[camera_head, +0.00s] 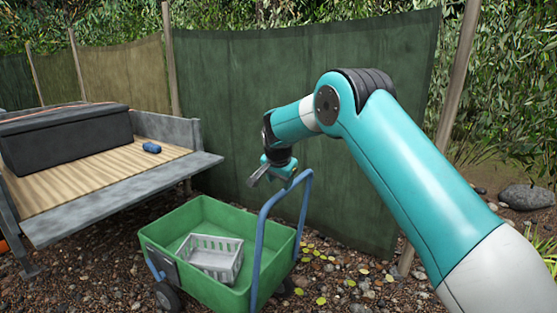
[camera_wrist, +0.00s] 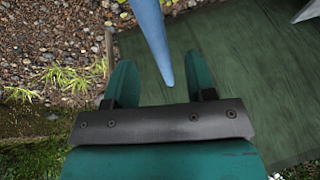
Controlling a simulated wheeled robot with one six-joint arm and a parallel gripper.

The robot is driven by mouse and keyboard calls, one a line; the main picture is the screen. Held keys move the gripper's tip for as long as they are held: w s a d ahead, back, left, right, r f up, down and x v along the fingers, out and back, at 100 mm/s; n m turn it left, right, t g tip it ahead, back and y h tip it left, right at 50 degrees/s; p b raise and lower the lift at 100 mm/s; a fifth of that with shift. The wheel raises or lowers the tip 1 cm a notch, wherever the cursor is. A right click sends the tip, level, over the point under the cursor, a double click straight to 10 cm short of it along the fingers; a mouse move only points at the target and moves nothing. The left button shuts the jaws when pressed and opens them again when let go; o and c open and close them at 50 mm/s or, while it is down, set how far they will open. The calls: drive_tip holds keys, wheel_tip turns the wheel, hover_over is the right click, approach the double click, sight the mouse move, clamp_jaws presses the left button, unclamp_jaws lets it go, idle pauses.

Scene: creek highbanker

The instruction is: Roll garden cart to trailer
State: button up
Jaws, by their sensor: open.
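The green garden cart (camera_head: 205,285) stands on the gravel at lower centre in the head view. Its blue handle (camera_head: 257,245) rises at its right side. My gripper (camera_head: 270,172) is above the cart, close to the top of the handle. In the wrist view my gripper (camera_wrist: 158,70) is open, with a blue bar (camera_wrist: 150,30), seemingly the handle, showing between its two fingers. I cannot tell whether they touch it. The trailer (camera_head: 120,190) stands at left, with a wooden deck and a grey tailgate extending toward the cart.
A grey crate (camera_head: 218,268) sits inside the cart. A green fabric fence (camera_head: 300,95) with posts stands behind. A rock (camera_head: 527,196) lies at far right.

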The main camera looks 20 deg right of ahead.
drive_tip(key=v, duration=1.2)
drive_tip(key=shift+w+a, duration=0.1)
drive_tip(key=s+a+r+n+g+y+p, duration=0.1)
drive_tip(key=s+a+r+n+y+p, duration=0.3)
drive_tip(key=s, duration=0.6)
drive_tip(key=s+a+r+n, duration=0.3)
drive_tip(key=s+a+n, duration=0.3)
drive_tip(key=s, duration=0.4)
drive_tip(key=s+a+n+g+y+p, duration=0.1)
drive_tip(key=s+n, duration=0.3)
drive_tip(key=s, duration=0.7)
drive_tip(key=s+a+n+g+y+p, duration=0.1)
drive_tip(key=s+a+n, duration=0.3)
drive_tip(key=s, duration=0.7)
drive_tip(key=shift+s+f+n+g+y+p, duration=0.3)
drive_tip(key=shift+f+n+g+p, duration=0.1)
drive_tip(key=shift+g, duration=0.3)
drive_tip(key=shift+w+a+r, duration=0.1)
